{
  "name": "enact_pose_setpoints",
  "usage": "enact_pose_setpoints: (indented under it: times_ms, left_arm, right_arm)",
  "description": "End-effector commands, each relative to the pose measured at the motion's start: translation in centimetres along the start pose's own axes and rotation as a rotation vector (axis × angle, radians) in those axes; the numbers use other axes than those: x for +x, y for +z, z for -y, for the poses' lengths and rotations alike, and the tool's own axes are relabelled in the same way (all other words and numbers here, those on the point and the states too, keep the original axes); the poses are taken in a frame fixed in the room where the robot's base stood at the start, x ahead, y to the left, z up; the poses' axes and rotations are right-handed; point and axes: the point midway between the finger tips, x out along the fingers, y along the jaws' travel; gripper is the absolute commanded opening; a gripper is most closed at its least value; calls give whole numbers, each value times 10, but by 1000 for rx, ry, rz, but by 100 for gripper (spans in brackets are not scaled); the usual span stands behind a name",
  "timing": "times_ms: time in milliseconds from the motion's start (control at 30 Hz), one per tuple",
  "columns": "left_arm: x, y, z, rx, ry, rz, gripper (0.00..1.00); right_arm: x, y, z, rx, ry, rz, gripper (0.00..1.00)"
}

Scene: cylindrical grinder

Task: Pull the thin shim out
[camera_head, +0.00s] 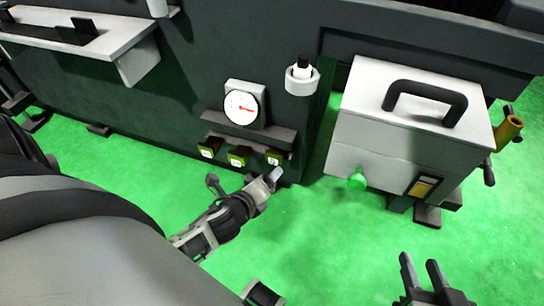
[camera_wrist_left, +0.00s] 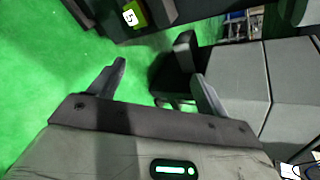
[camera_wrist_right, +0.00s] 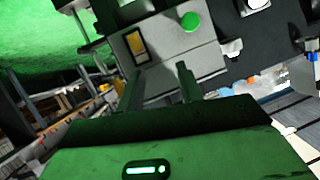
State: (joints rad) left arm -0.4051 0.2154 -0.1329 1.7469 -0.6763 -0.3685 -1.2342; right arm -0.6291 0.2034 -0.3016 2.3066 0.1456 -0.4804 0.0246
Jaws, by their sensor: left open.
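Three yellow-green shim tabs stand in a row below the dial gauge in the head view: left (camera_head: 208,148), middle (camera_head: 238,157) and right (camera_head: 274,157). Their numbers are too small there to tell which is thin. One tab (camera_wrist_left: 133,14), marked with what looks like a 5, shows at the top of the left wrist view, beyond my left fingers. My left gripper (camera_head: 245,179) is open and empty, just in front of the row and apart from the tabs. My right gripper (camera_head: 423,268) is open and empty at the lower right, away from the shims.
The dial gauge (camera_head: 242,104) sits above the shim ledge (camera_head: 249,130). A white cup-like holder (camera_head: 300,80) is beside it. To the right stands a grey box (camera_head: 380,130) with a black handle and green button (camera_head: 357,181). The green floor (camera_head: 330,240) in front is clear.

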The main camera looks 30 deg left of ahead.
Motion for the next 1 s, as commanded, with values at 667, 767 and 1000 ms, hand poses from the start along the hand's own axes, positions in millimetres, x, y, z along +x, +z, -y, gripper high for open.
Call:
enact_pose_setpoints:
  times_ms: [667,767,1000]
  left_arm:
    - [125,19,-62,929,36,140,76]
    - [147,21,-62,927,36,139,76]
    - [197,27,-61,925,37,139,76]
  right_arm:
    - [24,29,13,66,-106,-115,36]
    - [25,27,15,101,-126,-138,36]
    - [26,21,21,191,-182,-198,36]
